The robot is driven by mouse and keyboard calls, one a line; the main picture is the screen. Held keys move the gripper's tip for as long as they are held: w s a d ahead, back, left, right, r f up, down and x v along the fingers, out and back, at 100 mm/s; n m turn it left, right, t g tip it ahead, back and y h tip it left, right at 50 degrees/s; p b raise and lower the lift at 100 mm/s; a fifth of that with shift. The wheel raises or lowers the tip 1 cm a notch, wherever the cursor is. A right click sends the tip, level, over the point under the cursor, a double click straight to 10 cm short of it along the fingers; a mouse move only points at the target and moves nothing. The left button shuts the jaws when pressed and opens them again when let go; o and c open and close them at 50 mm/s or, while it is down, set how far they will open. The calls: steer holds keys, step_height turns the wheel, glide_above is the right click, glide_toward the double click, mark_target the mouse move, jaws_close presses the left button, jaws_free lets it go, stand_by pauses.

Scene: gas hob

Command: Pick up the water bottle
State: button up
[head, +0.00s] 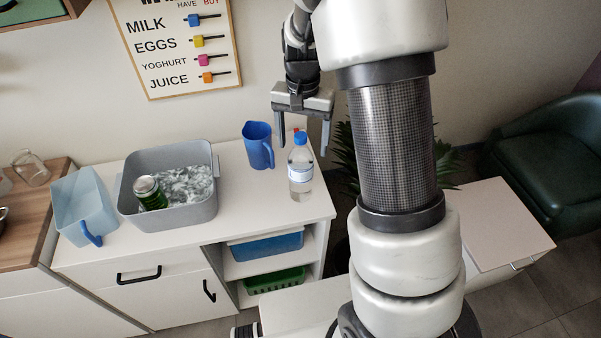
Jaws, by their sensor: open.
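The water bottle (300,172) is clear with a blue cap and a pale label. It stands upright on the white counter near its right end. My gripper (303,146) points down with its two fingers spread apart, above and around the level of the bottle's cap. The left finger is left of the cap and the right finger is right of it. From this single view I cannot tell whether the fingers are behind the bottle or directly over it. Nothing is held between them.
A blue pitcher (258,146) stands close left of the bottle. A grey tub (168,217) holds a green can (149,192) and a clear-white mass. A light-blue container (84,205) is further left. A plant (347,150) is behind the counter's right end.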

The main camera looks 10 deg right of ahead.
mark_target(301, 161)
steer(key=f, duration=0.7)
steer(key=shift+a+f, duration=0.15)
steer(key=shift+a, duration=0.1)
steer(key=shift+c, duration=0.3)
steer(key=c, duration=1.6)
steer(key=shift+o, duration=0.2)
